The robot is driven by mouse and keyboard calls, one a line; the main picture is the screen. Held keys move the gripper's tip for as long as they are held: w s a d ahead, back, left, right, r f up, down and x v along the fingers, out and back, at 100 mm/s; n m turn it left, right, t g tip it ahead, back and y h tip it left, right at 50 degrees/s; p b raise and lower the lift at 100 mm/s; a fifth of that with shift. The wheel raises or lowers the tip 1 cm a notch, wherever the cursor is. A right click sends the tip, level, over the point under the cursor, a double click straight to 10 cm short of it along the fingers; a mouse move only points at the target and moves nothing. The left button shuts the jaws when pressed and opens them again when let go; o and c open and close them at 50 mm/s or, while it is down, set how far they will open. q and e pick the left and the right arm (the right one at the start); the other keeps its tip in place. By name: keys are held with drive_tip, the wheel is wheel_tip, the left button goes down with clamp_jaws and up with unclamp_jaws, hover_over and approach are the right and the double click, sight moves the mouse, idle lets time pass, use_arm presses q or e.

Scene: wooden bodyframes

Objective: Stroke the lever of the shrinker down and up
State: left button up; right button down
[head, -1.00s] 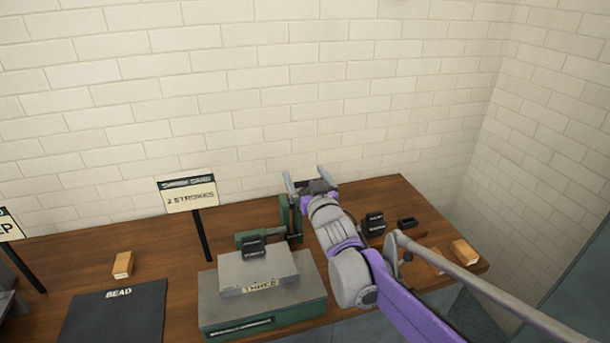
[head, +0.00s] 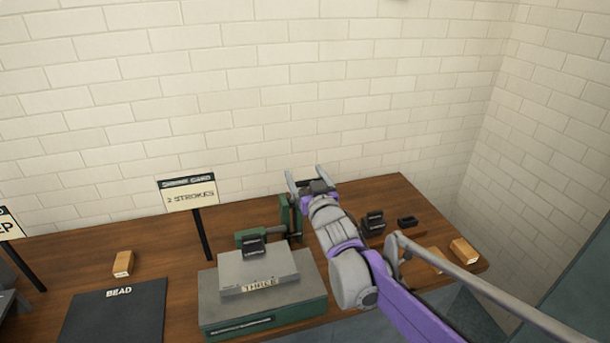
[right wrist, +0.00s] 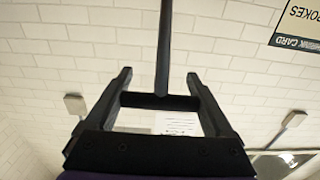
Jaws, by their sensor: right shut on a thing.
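The shrinker (head: 284,215) is a green machine standing on the bench behind the grey block, partly hidden by my right arm. Its lever (right wrist: 164,45) shows in the right wrist view as a dark rod ending in a dark crossbar between my fingers. My right gripper (head: 305,177) is at the upper part of the shrinker in the head view. In the right wrist view the right gripper (right wrist: 160,88) has its two fingers at the ends of the crossbar, shut on it. In the head view the lever is largely hidden by the gripper. My left gripper is not in view.
A grey block (head: 240,272) labelled THREE sits on a green base (head: 230,320). A card reading 2 STROKES (head: 189,193) stands on a post. A black BEAD mat (head: 110,315), wooden blocks (head: 123,264) and small dark blocks (head: 406,221) lie on the wooden bench (head: 150,238).

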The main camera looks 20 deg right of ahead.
drive_tip(key=shift+s+f, duration=0.25)
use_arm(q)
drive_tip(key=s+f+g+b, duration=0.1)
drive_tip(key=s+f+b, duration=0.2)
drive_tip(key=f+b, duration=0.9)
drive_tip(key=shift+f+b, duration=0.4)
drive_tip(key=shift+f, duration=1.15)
use_arm(e)
drive_tip(key=s+f+t, duration=0.2)
drive_tip(key=s+f, duration=0.2)
drive_tip(key=f, duration=0.4)
drive_tip(key=s+f+t, duration=0.3)
drive_tip(key=s+f, duration=0.2)
drive_tip(key=f, duration=0.3)
drive_tip(key=shift+s+d, duration=0.15)
drive_tip(key=shift+s, duration=0.15)
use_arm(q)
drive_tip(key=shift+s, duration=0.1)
use_arm(e)
drive_tip(key=shift+c, duration=0.5)
unclamp_jaws()
drive_tip(key=shift+o, duration=0.5)
drive_tip(key=shift+s, duration=0.15)
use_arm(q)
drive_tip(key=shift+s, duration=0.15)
